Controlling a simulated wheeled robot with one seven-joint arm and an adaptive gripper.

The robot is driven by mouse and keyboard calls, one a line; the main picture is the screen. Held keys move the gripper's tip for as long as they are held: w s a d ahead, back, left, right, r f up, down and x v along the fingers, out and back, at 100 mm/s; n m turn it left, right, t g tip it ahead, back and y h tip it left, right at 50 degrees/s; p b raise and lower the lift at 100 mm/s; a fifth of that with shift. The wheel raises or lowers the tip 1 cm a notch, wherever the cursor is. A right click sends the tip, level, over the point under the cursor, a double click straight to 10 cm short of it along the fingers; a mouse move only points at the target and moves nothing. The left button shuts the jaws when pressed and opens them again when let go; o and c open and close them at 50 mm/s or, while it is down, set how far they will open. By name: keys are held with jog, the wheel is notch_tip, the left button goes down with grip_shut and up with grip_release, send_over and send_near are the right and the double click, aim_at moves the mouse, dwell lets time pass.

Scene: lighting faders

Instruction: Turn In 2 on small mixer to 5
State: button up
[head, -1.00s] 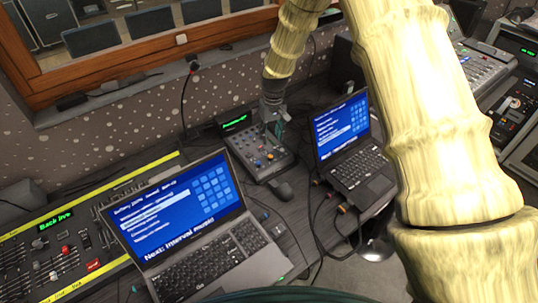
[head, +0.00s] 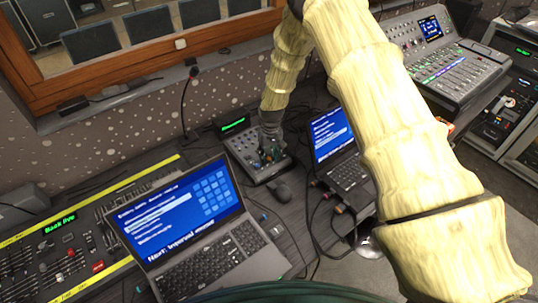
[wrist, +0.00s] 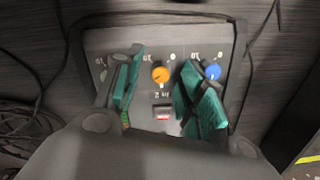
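The small mixer (head: 238,149) lies on the desk between the two laptops; its grey face (wrist: 100,42) fills the middle of the wrist view. An orange knob (wrist: 161,72) has an upside-down "In 2" label below it, with 0 and 10 marks around. Where its pointer sits is too small to tell. A blue knob (wrist: 212,70) is to its right, partly behind a finger. My gripper (wrist: 163,80) is open, its teal pads on either side of the orange knob with gaps to both. In the head view my gripper (head: 270,147) is low over the mixer.
Laptops stand left (head: 178,215) and right (head: 335,133) of the mixer, with a mouse (head: 280,190) in front. A thin microphone stand (head: 184,105) rises behind. Cables (wrist: 45,50) lie beside the mixer.

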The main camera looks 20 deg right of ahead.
jog(key=shift+f, duration=0.25)
grip_shut()
